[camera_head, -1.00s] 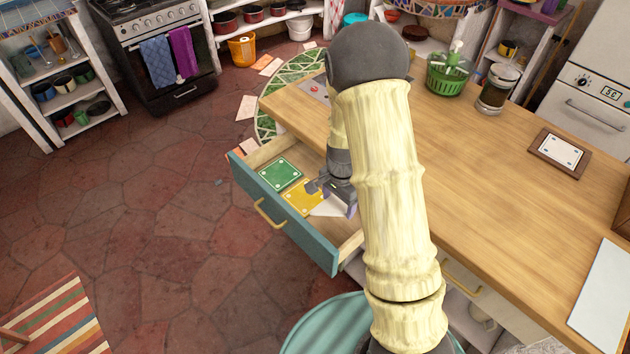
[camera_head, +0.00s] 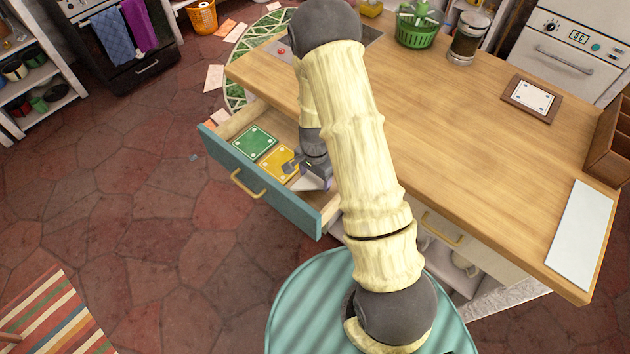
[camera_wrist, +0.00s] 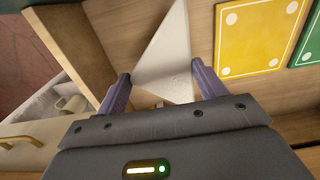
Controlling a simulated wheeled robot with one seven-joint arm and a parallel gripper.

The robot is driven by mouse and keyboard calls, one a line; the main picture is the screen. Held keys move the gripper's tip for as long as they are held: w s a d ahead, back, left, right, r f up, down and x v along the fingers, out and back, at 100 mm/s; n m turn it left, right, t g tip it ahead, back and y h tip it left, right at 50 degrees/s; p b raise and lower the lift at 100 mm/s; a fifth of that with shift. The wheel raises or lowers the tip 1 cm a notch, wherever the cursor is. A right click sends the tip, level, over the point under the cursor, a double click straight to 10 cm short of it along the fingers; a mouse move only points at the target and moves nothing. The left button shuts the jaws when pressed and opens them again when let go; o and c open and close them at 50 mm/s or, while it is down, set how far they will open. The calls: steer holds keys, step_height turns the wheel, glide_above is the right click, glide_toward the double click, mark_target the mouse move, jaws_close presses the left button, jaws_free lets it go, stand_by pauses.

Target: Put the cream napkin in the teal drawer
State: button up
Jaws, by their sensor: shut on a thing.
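The teal drawer (camera_head: 285,207) is pulled open at the left side of the counter, with a yellow handle on its front. My gripper (camera_head: 308,176) is inside or just over its right part, with its jaws closed on the cream napkin (camera_head: 306,185). In the wrist view the napkin (camera_wrist: 165,60) is a pale triangular shape between the two purple fingers (camera_wrist: 161,78). Its lower part is hidden by the gripper. I cannot tell whether it touches the drawer bottom.
A green square (camera_head: 254,142) and a yellow square (camera_head: 280,163), both with pale corner dots, lie in the drawer left of my gripper. The wooden counter (camera_head: 450,140) holds a framed white card (camera_head: 531,97), a jar (camera_head: 467,38), a green basket (camera_head: 416,30) and a white sheet (camera_head: 580,235).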

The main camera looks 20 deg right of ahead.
mark_target(315, 180)
steer(key=shift+s+r, duration=0.1)
steer(key=shift+s, duration=0.05)
steer(key=shift+f, duration=2.1)
steer(key=shift+f, duration=0.15)
steer(key=o, duration=0.9)
steer(key=shift+o, duration=0.2)
